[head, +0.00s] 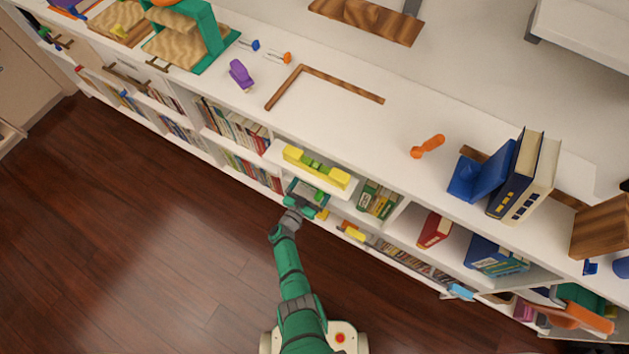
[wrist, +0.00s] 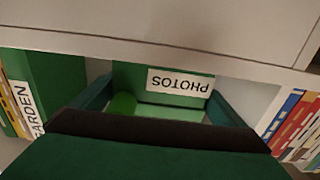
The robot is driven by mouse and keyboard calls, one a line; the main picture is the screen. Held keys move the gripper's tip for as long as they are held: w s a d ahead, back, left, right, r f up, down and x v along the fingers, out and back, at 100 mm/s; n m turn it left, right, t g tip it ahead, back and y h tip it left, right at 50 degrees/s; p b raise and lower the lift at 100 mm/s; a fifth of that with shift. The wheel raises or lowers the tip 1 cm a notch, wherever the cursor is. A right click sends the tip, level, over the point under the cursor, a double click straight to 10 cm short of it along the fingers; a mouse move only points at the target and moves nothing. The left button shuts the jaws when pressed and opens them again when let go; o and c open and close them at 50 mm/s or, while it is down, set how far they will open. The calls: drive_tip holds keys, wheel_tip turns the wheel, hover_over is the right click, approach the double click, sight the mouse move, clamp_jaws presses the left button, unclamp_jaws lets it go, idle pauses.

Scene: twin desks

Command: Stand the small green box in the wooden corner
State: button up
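The wooden corner (head: 315,75) is an L of two brown strips lying on the white desk top, with its inside bare. My gripper (head: 308,196) is low at the front of the shelves, below the desk top. In the wrist view, a green box (wrist: 125,80) with an upside-down white PHOTOS label lies ahead, under a pale board. My teal fingers (wrist: 160,104) are apart at its left and right edges; whether they touch it cannot be told. In the head view my gripper hides the box.
The GARDEN book (wrist: 28,105) is close on the left in the wrist view, and other books (wrist: 295,128) are on the right. A purple object (head: 240,74) and orange object (head: 428,146) flank the wooden corner.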

drive_tip(key=c, duration=0.7)
drive_tip(key=shift+r, duration=0.1)
drive_tip(key=shift+r, duration=0.15)
drive_tip(key=shift+r, duration=0.35)
